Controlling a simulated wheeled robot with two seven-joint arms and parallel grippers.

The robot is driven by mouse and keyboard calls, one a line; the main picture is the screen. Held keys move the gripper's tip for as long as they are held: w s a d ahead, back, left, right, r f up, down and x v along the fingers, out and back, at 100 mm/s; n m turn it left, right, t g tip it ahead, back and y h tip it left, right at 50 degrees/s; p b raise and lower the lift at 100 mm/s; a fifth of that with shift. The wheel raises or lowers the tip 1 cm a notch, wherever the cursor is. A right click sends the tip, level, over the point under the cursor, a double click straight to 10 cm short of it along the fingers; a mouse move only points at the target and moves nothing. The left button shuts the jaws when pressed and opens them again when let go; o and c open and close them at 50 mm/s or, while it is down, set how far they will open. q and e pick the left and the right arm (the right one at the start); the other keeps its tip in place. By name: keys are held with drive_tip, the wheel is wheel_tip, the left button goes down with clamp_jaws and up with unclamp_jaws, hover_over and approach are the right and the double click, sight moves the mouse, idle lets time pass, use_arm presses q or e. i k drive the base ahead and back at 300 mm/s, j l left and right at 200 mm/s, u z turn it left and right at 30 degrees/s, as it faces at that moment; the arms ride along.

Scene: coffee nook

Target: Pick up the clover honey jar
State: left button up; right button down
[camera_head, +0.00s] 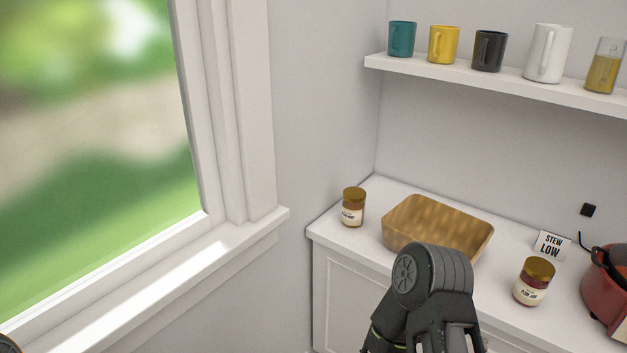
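A small glass jar with a gold lid and amber-brown contents (353,210) stands upright at the left end of the white counter, left of a wooden basket. Its label is too small to read surely, but its colour fits honey. A second gold-lidded jar with dark red contents (531,287) stands upright on the counter to the right; its label is also hard to read. A dark arm link of mine rises from the bottom centre, in front of the counter. No gripper fingers of mine show.
The wooden basket (412,246) sits between the jars. A "STEW LOW" sign (551,244) and a red pot (603,298) are at the right. Several mugs and a glass of yellow contents (604,72) stand on the wall shelf (480,84). A window sill (190,270) runs at the left.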

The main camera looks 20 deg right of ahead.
sight(354, 202)
drive_tip(key=z, duration=2.45)
drive_tip(key=i+j, duration=0.15)
drive_tip(key=j, duration=0.25)
drive_tip(key=i+j, duration=0.1)
drive_tip(key=j, duration=0.35)
drive_tip(key=i+j, duration=0.15)
drive_tip(key=j, duration=0.25)
